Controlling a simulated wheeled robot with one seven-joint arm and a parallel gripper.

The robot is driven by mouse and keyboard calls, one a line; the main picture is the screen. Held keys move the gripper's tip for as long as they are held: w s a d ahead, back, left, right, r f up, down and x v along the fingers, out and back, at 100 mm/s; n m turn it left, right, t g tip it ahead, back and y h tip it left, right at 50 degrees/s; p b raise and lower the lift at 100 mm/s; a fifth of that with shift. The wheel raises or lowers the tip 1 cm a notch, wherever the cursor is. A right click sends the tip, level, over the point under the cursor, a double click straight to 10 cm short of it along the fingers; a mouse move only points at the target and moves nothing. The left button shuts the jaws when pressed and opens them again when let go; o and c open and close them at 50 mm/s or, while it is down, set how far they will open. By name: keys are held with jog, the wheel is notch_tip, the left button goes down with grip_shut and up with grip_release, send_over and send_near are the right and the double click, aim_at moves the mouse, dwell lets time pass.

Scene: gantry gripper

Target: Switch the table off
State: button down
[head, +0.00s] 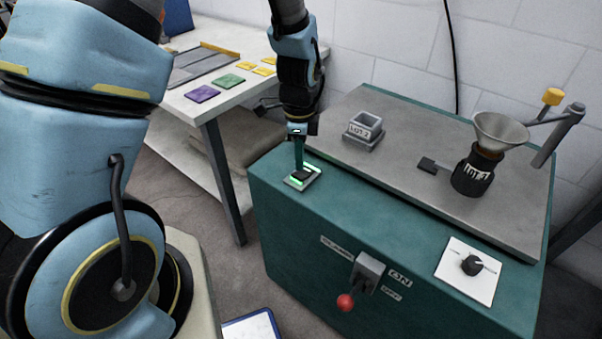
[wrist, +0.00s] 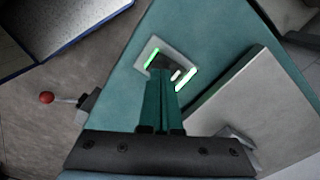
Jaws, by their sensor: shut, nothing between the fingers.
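The table is a teal cabinet (head: 330,232) with a grey top plate. On its near left corner is a small switch plate (head: 290,184) with a dark rocker and lit green strips; it also shows in the wrist view (wrist: 186,80). My gripper (head: 299,166) points down with its teal fingers together and empty, right over this switch. In the wrist view the fingertips (wrist: 161,74) overlap the rocker and hide part of it. I cannot tell whether they touch it. On the cabinet front a lever with a red knob (head: 345,302) sits beside labels, one reading ON.
A dial (head: 472,265) is at front right. A white table (head: 225,107) with coloured cards stands behind left.

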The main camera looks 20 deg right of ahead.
aim_at(300, 175)
jog(key=shift+f+b, duration=0.8)
jog(key=shift+f, duration=0.5)
dwell(0.9)
jog(key=shift+r, duration=0.1)
jog(key=shift+r+p, duration=2.9)
jog(key=shift+r, duration=0.55)
